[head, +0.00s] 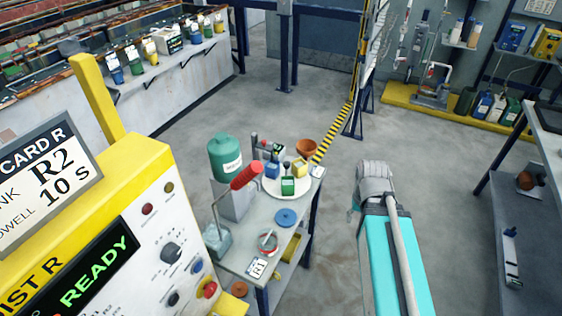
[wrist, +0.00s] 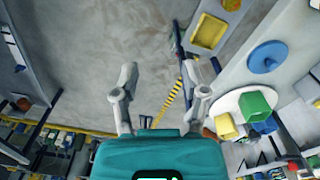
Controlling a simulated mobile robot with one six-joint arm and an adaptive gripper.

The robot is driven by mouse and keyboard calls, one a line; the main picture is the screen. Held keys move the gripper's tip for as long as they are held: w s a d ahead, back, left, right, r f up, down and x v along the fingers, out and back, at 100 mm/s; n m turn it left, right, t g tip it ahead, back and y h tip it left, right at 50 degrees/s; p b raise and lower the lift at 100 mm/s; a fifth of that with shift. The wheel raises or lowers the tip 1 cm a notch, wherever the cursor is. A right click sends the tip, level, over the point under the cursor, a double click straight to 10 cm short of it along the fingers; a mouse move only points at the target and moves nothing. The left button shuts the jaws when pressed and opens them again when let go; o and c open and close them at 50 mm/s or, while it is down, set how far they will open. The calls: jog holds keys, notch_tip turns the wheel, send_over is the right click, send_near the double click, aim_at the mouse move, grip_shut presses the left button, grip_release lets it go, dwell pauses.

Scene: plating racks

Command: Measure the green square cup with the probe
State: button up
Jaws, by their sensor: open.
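The green square cup (head: 288,186) stands on a round white plate (head: 271,190) on the small grey table. A yellow cup (head: 300,169) and a blue cup (head: 272,171) share the plate. In the wrist view the green cup (wrist: 257,103) shows at the right, outside my fingers. My gripper (wrist: 160,72) is open, with nothing between its fingers, and is apart from the cup. In the head view my arm reaches over the floor right of the table, and its fingers are mostly hidden. I cannot pick out the probe with certainty.
The grey table (head: 243,257) also holds a green bottle (head: 225,157), a red-handled lever (head: 246,175), a blue disc (head: 287,217) and small dark devices behind the plate. A yellow control panel (head: 120,230) stands at the left. The floor (head: 335,225) between table and arm is clear.

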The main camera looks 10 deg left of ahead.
jog(key=shift+d, duration=0.2)
jog(key=shift+o, duration=1.2)
jog(key=shift+w+r, duration=0.15)
notch_tip(320, 180, up, 9)
jog(key=m+p, duration=0.4)
jog(key=p, duration=0.5)
send_over(287, 164)
jog(key=shift+w+a, duration=0.1)
jog(key=shift+f, duration=0.2)
notch_tip(287, 164, down, 14)
jog(key=b, duration=1.3)
jog(key=shift+r+b, duration=0.25)
jog(key=shift+b, duration=0.05)
